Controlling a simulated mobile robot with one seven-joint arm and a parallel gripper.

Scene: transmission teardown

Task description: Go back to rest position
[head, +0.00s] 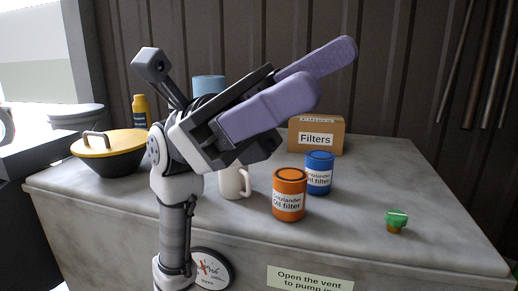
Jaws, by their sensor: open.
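My gripper (305,85) is raised above the grey marble-look counter (350,250), near the middle of the head view. Its two purple fingers point up and to the right and stand apart, with nothing seen between them. My arm comes up from the bottom of the view in front of the counter. The gripper and wrist hide part of the counter's back and part of a blue item behind them.
An orange oil filter (289,196), a blue oil filter (319,173), a white mug (236,182) and a Filters box (316,137) stand on the counter (440,255). A green-topped part (396,221) is at right. A yellow-lidded pot (108,150) and yellow bottle (140,111) stand left.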

